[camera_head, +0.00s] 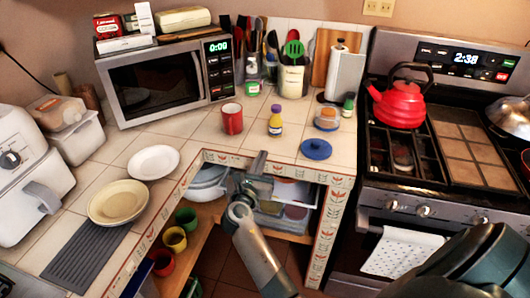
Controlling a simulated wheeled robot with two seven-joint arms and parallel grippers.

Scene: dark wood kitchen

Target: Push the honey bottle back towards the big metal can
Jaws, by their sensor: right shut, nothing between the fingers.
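A small yellow bottle with a purple cap (275,122), which looks like the honey bottle, stands upright on the tiled counter right of a red mug. My right gripper (259,160) reaches up from the bottom to the counter's front edge. It is shut and empty, and its tips are in front of the bottle, slightly left and apart from it. I cannot clearly make out a big metal can. A pale utensil container (290,80) stands at the back behind the bottle. My left gripper is not in view.
The red mug (232,119) is left of the bottle. A small orange-topped jar (327,117) and blue lid (316,149) are to its right. A green bottle (252,79) stands behind. The microwave (150,85) and stove (440,185) flank this counter. Tiles directly behind the bottle look clear.

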